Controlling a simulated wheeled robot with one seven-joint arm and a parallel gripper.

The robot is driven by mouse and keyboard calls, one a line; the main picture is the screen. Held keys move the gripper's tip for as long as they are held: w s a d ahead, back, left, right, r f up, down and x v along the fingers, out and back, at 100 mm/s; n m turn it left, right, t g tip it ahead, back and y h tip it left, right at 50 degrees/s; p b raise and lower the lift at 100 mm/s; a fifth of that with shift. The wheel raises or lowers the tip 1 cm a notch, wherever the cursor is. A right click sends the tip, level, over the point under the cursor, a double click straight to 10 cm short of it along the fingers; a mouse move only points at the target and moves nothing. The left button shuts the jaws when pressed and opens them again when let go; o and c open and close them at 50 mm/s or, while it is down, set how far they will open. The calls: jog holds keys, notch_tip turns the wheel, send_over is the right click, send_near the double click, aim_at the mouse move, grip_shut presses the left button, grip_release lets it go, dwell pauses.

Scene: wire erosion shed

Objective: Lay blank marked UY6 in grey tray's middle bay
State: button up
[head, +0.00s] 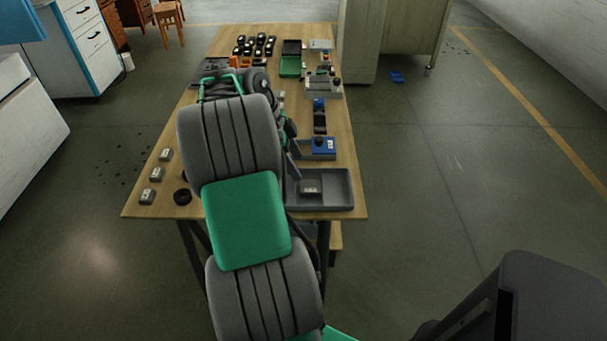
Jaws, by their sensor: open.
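Small grey blocks with pale labels stand at the table's left front: a far one (165,155), a middle one (157,174) and a near one (148,197). Their marks are too small to read, so I cannot tell which is UY6. A grey tray (342,190) lies at the right front edge, with a labelled block (311,188) in it; its bays are not clear. Another grey holder (322,88) stands farther back on the right. My gripper (292,145) is open, mostly hidden behind my arm, left of a blue block and beyond the front tray.
The wooden table (228,35) is crowded at the back with dark blocks (254,45) and a green tray (291,62). A blue block (323,148) stands beyond the front tray. A black ring (182,197) lies at the left front. My arm covers the table's middle.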

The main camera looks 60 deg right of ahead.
jog(key=w+a+r+n+t+h, duration=0.1)
jog(key=w+a+r+n+t, duration=0.1)
jog(key=w+a+n, duration=0.6)
jog(key=w+a+r+n+t, duration=0.2)
jog(key=w+a+r+n, duration=0.1)
jog(key=a+n, duration=0.55)
jog(key=s+a+f+n+t+y, duration=0.1)
jog(key=a+f+n, duration=0.1)
jog(key=a+n, duration=0.5)
jog(key=s+a+f+n+t+y, duration=0.1)
jog(key=a+n, duration=0.6)
jog(key=a, duration=1.1)
jog(key=shift+s+a+f+y, duration=0.25)
jog(key=shift+s+f+y, duration=0.35)
jog(key=shift+s+f, duration=0.1)
